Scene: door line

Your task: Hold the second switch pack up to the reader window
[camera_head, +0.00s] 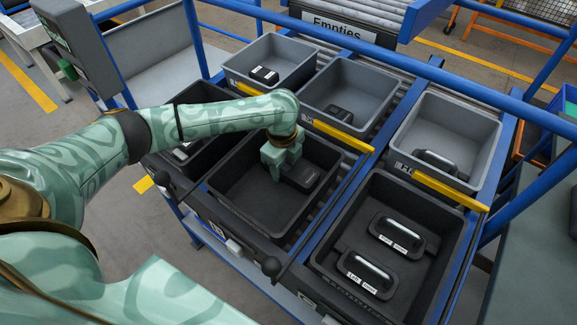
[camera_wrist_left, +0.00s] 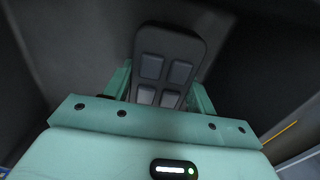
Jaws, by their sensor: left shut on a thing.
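My left gripper (camera_head: 283,160) reaches down into the middle black bin (camera_head: 235,211). It is shut on a dark switch pack (camera_head: 303,175), low in the bin; I cannot tell whether the pack touches the floor. In the left wrist view the pack (camera_wrist_left: 170,45) shows several grey rocker buttons and sits between the fingers of the gripper (camera_wrist_left: 160,95). The arm hides part of the bin's far side. A reader window cannot be made out for certain. A grey box (camera_head: 75,42) with a green knob stands at the upper left. My right gripper is not in view.
The right black bin (camera_head: 322,255) holds two dark handled parts (camera_head: 397,235) with white labels. Grey bins behind (camera_head: 300,93) hold single dark parts. Yellow strips (camera_head: 343,136) and a blue rail (camera_head: 400,78) cross the rack. The left black bin is partly hidden by my arm.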

